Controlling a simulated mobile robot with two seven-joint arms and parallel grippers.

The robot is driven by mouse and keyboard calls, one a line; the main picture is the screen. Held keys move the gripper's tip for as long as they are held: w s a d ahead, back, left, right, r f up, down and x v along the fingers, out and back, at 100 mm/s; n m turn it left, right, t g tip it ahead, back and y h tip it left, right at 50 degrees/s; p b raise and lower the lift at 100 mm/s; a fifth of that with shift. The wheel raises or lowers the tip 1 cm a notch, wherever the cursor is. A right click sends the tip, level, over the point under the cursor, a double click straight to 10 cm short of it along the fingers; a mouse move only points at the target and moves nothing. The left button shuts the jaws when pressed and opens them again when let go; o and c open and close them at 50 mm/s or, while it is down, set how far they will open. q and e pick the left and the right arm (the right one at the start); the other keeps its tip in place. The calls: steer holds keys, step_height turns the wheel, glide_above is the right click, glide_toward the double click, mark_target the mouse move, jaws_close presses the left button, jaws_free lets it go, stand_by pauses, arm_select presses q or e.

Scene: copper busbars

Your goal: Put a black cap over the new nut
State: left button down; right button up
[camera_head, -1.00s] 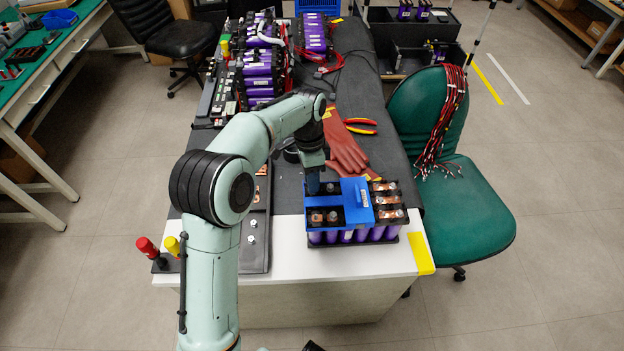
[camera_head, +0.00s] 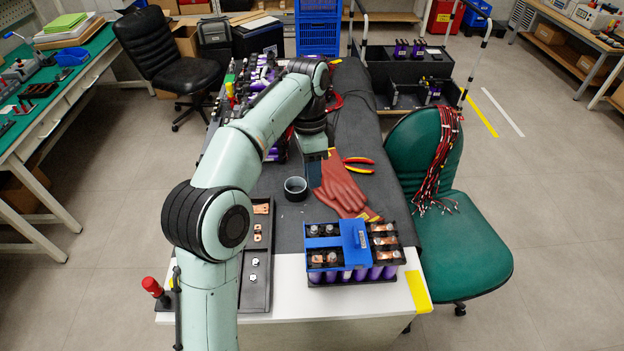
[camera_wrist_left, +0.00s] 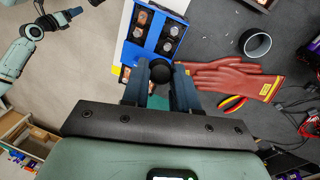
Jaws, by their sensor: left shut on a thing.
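My left gripper (camera_head: 313,170) is over the dark mat beside the red glove, behind the battery module (camera_head: 350,274). In the left wrist view its fingers (camera_wrist_left: 165,82) are shut on a small round black cap (camera_wrist_left: 160,72). The module has purple cells, copper busbars and silvery nuts. A blue frame (camera_head: 352,238) covers its left and middle part; it also shows in the left wrist view (camera_wrist_left: 137,52), beyond the cap. Which nut is the new one, I cannot tell. Part of my other arm shows at the upper left of the wrist view; its jaws are unclear.
A dark tray (camera_head: 257,262) with copper bars and nuts lies left of the module. A green chair (camera_head: 445,240) stands at the right.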

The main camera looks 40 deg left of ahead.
arm_select(q)
steer(key=shift+r, duration=0.3)
steer(key=shift+w+d+f, duration=0.1)
steer(key=shift+f, duration=0.2)
steer(key=f+y, duration=0.1)
steer(key=f, duration=0.3)
steer(key=f+g+y+p, duration=0.1)
steer(key=f, duration=0.3)
steer(key=d+f+y+p, duration=0.1)
steer(key=f+y, duration=0.1)
steer(key=f, duration=0.1)
steer(key=shift+w+f+g, duration=0.2)
steer(key=shift+f+g, duration=0.1)
steer(key=shift+f, duration=0.1)
arm_select(e)
step_height(320, 180, up, 3)
steer(key=w, duration=0.3)
arm_select(q)
steer(key=shift+f, duration=0.6)
steer(key=shift+s+f+b, duration=0.15)
steer(key=shift+f+b, duration=0.85)
steer(key=shift+f, duration=0.65)
arm_select(e)
steer(key=s+f, duration=0.2)
steer(key=s, duration=0.1)
steer(key=shift+f, duration=0.4)
steer(key=shift+w, duration=0.1)
